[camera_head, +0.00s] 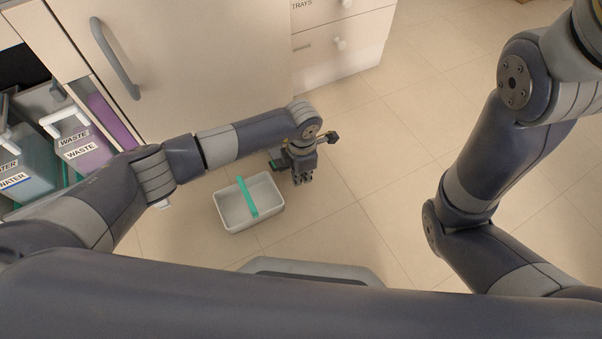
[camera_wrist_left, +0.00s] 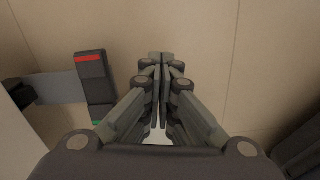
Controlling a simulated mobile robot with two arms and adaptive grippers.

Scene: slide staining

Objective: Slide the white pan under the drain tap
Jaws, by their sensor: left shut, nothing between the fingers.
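The white pan (camera_head: 259,225) is a shallow rectangular tub with a teal handle (camera_head: 248,197) across it. It sits on the floor in front of the cabinet in the head view. My left gripper (camera_head: 303,180) is shut and empty, pointing down just right of and behind the pan, apart from it. Its closed fingers (camera_wrist_left: 161,58) also show in the left wrist view. In that view a dark block (camera_wrist_left: 95,85) with red and green ends sits on a grey bar at left; I cannot tell whether it is the drain tap. My right gripper is out of view.
A cabinet door (camera_head: 185,60) with a grey handle stands behind the pan. Jugs labelled WASTE (camera_head: 85,148) and WATER (camera_head: 30,170) stand at the left. White drawers (camera_head: 340,45) are at the back. The tiled floor (camera_head: 400,150) to the right is clear.

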